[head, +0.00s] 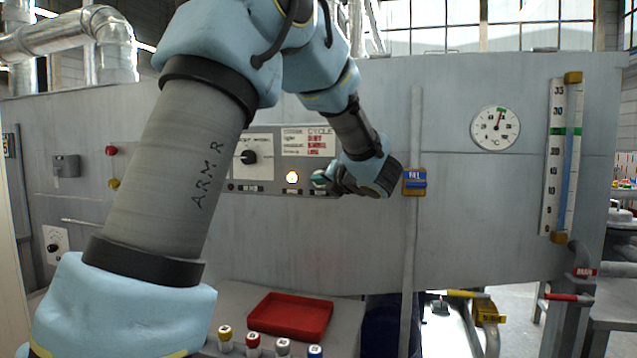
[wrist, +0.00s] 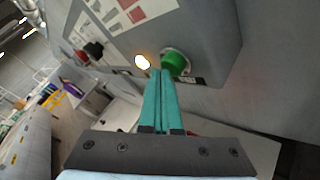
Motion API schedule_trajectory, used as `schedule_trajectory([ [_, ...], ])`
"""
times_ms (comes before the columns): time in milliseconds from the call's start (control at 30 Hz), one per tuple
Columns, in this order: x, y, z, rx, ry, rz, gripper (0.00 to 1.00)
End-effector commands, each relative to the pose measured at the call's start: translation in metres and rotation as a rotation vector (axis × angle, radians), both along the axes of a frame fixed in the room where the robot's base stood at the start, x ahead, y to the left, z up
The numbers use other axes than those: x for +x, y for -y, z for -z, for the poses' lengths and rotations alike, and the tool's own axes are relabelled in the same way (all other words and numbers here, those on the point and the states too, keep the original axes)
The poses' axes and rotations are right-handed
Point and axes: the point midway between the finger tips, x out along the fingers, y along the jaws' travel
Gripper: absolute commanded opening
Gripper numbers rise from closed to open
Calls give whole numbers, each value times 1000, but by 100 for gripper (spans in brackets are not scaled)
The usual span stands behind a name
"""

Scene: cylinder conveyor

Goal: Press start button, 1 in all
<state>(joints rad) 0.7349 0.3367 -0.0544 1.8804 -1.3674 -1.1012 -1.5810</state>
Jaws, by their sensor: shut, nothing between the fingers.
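The start button is most likely the green round button (wrist: 175,63) on the grey control panel (wrist: 212,25) in the wrist view; its label is too small to read. In the head view the green button (head: 319,178) shows just left of my gripper. My gripper (wrist: 162,72) is shut and empty, its teal fingers pointing at the panel. The fingertips overlap the button's lower left edge in the wrist view; I cannot tell whether they touch it. A lit lamp (head: 292,177) glows to the left of the button.
A black rotary knob (head: 249,157) sits on the panel. Below are a red tray (head: 289,316) and several capped cylinders (head: 253,343). A vertical pipe with a blue and yellow valve tag (head: 415,181) stands right of my wrist. A dial gauge (head: 495,128) is further right.

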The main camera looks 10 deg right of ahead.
Motion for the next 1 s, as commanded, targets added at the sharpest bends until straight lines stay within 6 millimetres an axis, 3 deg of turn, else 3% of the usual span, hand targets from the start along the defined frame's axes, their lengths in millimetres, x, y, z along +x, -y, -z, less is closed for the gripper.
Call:
schedule_trajectory([
  [600, -14, -7, 1, 0, 0, 0, 0],
  [1000, -46, -25, 2, -1, 1, 1, 0],
])
